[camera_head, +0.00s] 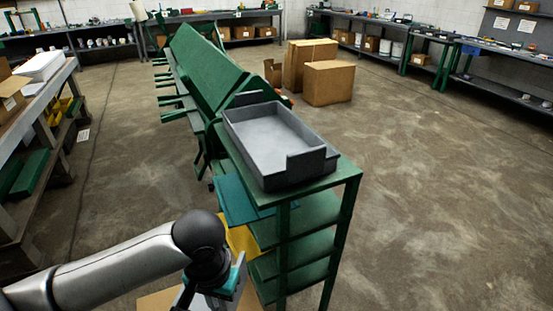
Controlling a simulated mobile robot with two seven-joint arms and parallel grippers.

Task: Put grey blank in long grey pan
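A long grey pan (238,143) with low walls lies on top of the green shelf stand in the middle of the view. Its floor looks bare. A dark grey upright plate (305,165) stands at its near right corner; I cannot tell whether it is part of the pan. I cannot pick out a separate grey blank for certain. My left gripper (208,297) points down at the bottom edge, in front of and left of the stand, below the pan's height. Its fingertips are cut off or hidden. My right gripper is not in view.
The green stand (340,172) has open lower shelves, with teal and yellow sheets at its left side. A long green machine (200,65) extends behind it. Cardboard boxes (329,83) stand on the floor beyond. A loaded bench (30,105) is at left. The floor at right is clear.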

